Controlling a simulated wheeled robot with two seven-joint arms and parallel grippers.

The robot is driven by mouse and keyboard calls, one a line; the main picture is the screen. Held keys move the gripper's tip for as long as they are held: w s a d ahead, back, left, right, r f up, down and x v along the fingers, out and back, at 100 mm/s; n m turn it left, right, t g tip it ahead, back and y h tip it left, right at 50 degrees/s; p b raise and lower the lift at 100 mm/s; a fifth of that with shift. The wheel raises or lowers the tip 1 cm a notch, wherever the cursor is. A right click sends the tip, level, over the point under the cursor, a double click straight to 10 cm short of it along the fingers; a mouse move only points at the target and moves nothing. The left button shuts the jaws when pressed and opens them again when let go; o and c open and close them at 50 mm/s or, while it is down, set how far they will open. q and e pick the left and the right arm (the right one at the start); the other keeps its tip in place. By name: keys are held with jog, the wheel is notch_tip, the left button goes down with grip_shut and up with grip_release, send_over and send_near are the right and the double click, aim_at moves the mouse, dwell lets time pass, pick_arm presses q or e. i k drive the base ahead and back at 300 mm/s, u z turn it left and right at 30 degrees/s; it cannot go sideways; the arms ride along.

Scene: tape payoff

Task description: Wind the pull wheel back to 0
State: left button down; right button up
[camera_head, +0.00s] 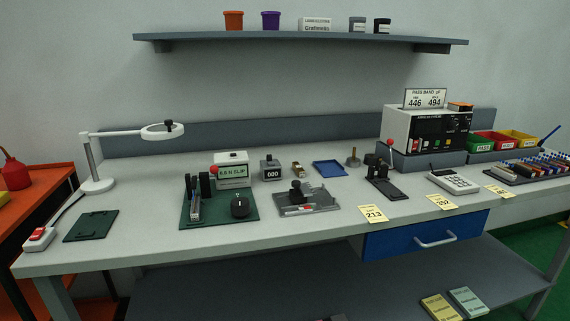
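A dark green board (217,222) lies on the bench left of centre. On it stand a black round wheel or knob (240,207) and an upright black-and-grey holder (194,197); I cannot tell for sure which part is the pull wheel, and no wheel scale is readable. Behind the board is a white box (233,171) with a green display, its small text hard to read, and a red ball (213,170) at its left. A small grey counter (271,173) beside it seems to read 000. Neither of my grippers is in view.
On the bench (150,244) are a grey fixture (322,203) with a black knob, a blue tray (329,168), a black press (381,181), a calculator (453,181), a tester (426,130), a lamp (97,186) and a red switch (39,238). The front left bench is mostly clear.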

aim_at(240, 205)
jog(key=u, duration=0.05)
jog(key=i, duration=0.9)
jog(key=u, duration=0.4)
